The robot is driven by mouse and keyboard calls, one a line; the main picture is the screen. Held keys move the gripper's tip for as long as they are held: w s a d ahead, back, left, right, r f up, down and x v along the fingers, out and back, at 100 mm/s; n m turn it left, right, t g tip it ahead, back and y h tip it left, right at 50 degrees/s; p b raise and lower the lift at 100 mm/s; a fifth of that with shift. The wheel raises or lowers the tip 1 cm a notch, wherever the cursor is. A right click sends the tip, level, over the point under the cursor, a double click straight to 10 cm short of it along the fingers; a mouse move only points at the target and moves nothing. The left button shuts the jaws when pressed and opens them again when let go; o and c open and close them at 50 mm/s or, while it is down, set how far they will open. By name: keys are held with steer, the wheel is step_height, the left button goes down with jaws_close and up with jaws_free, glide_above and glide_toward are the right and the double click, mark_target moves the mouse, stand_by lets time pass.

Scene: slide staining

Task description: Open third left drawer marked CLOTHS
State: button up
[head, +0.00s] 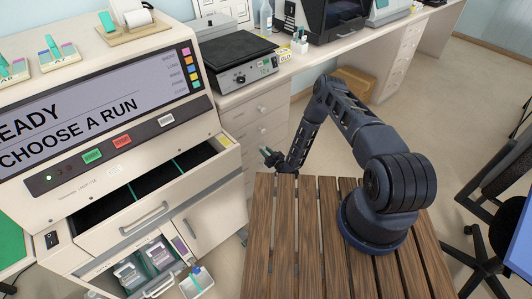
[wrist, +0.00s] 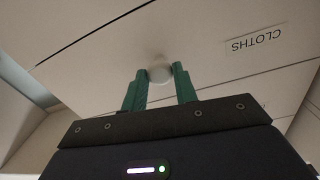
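The drawer marked CLOTHS (wrist: 215,62) shows in the wrist view as a cream front with a white label (wrist: 256,39), upside down there. Its round white knob (wrist: 160,71) sits between the green fingertips of my gripper (wrist: 160,74). In the head view my gripper (head: 269,156) is low at the cream drawer stack (head: 235,122) right of the staining machine. The label and knob cannot be made out there.
The staining machine (head: 75,205) has an open upper drawer (head: 140,185) and an open lower drawer (head: 135,268) to the left of my gripper. A slatted wooden surface (head: 300,240) lies under my arm. A cardboard box (head: 353,86) stands under the bench; a chair (head: 490,190) is at right.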

jaws_close()
steer(key=w+d+v, duration=0.1)
steer(key=v, duration=3.5)
steer(key=shift+d, duration=0.4)
steer(key=o, duration=0.9)
jaws_free()
steer(key=shift+r, duration=0.1)
step_height(320, 180, up, 20)
steer(key=shift+w, duration=0.1)
